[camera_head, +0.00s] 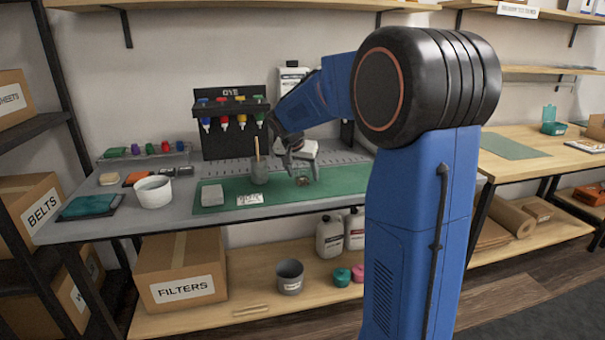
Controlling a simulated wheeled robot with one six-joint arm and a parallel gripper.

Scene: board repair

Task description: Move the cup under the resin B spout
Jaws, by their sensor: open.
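A small grey cup (259,175) with a wooden stick standing in it is on the green mat (345,179) on the workbench. My gripper (303,177) is open, pointing down just right of the grey cup, apart from it. A small brownish thing shows between or behind its fingers; I cannot tell what it is or whether they touch it. A white dispenser (291,76) on the wall is partly covered by my arm. No resin B label or spout can be made out.
A rack of coloured dye bottles (231,118) stands behind the mat. My blue arm hides the bench's right end.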

